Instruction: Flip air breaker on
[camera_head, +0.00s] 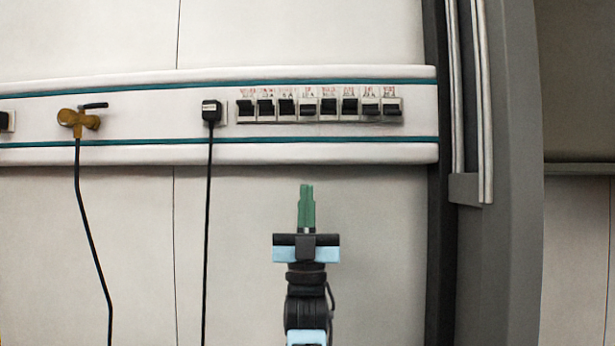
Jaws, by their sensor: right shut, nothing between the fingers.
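A row of several breakers (319,106) with black switches and small labels above sits on the white wall rail. Which one is the air breaker I cannot tell, as the labels are too small to read. Some black levers sit higher and others lower in their white housings. My right gripper (306,190) is shut and empty, its green fingers pointing up. In the picture it is below the middle of the breaker row, apart from it. My left gripper is not in view.
A black plug (211,111) with a hanging cable sits left of the breakers. A brass valve (78,121) with a black hose is farther left. A grey post (490,240) with vertical pipes stands at the right. The wall below the rail is bare around my gripper.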

